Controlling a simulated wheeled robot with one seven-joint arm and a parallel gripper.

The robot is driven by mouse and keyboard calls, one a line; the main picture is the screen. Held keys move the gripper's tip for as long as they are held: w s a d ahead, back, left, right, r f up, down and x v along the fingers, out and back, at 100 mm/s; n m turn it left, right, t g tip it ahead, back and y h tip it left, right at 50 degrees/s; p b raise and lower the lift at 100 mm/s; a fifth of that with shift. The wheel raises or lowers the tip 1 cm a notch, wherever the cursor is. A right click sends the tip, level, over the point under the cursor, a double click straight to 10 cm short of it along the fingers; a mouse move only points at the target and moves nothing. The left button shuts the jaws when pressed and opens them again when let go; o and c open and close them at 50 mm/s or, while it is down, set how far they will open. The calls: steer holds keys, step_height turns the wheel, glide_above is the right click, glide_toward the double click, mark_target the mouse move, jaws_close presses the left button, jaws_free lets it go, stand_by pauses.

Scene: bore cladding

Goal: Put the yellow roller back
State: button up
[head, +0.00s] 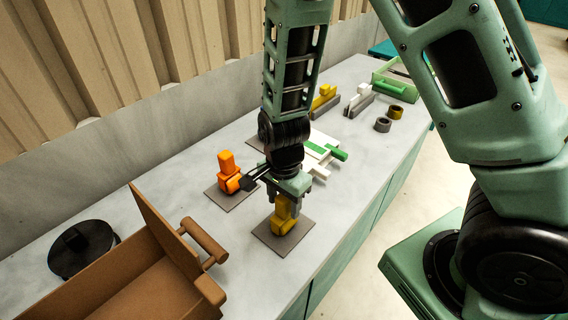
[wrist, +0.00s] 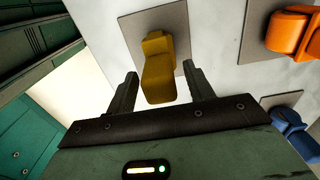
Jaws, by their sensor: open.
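The yellow roller (head: 282,222) stands on a grey square pad (head: 268,239) near the front edge of the counter. My gripper (head: 287,196) points down over it, with its jaws around the top of the yellow piece. In the wrist view the yellow roller (wrist: 158,68) lies between my two open fingers (wrist: 161,82), with a gap visible on each side. Its grey pad (wrist: 128,28) shows beyond it. I cannot tell how far down the fingers reach.
An orange piece (head: 228,172) stands on its own pad close to the left. A blue piece (wrist: 292,132) shows in the wrist view. A brown open box (head: 150,285) and a black disc (head: 82,249) are at the near left. A green bin (head: 392,76) is at the far end.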

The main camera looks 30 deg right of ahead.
step_height(320, 180, up, 16)
steer(key=p, duration=0.1)
steer(key=s+a+r+n, duration=0.2)
steer(key=s+a+n, duration=0.1)
steer(key=s+n, duration=0.5)
steer(key=s+a+r+n, duration=0.1)
steer(key=s+a+n, duration=0.2)
steer(key=s+n, duration=0.5)
steer(key=shift+a+r+n+y, duration=0.15)
steer(key=shift+r+n+y, duration=0.2)
steer(key=shift+n, duration=2.35)
